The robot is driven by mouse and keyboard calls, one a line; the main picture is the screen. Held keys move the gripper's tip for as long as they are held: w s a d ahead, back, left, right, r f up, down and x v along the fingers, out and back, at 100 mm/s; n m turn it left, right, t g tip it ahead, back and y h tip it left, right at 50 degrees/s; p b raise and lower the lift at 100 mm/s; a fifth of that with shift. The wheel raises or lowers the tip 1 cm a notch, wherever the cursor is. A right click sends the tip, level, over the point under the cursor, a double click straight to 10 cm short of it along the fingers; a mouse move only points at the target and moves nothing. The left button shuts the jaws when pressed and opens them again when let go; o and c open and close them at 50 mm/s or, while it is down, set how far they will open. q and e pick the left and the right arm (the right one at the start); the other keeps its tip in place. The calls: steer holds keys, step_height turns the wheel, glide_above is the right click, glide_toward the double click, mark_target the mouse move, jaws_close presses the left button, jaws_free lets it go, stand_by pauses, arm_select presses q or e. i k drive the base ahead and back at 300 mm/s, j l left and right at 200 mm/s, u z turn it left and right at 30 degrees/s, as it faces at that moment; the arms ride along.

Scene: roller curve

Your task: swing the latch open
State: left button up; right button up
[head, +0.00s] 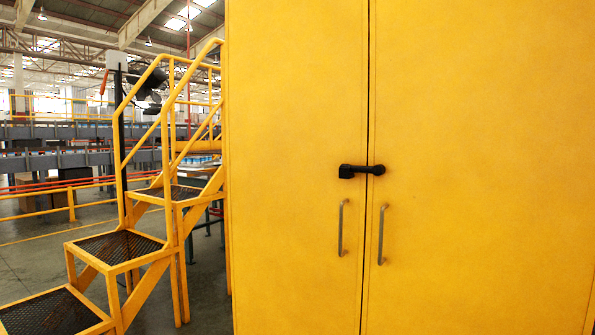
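A black latch (362,171) lies level across the seam between the two doors of a tall yellow cabinet. Its thicker end is on the left door (295,120) and its other end on the right door (480,130). The doors look shut, with a thin dark gap between them. A grey upright handle (341,228) is on the left door below the latch, and another grey handle (382,234) is on the right door. Neither of my grippers is in view.
Yellow metal steps (120,247) with handrails stand close to the cabinet's left side. Bare grey floor (205,300) shows between them. Conveyors and railings (60,160) are farther back on the left. The front of the cabinet is unobstructed.

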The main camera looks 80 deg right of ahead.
mark_target(378, 170)
steer(key=z, duration=3.05)
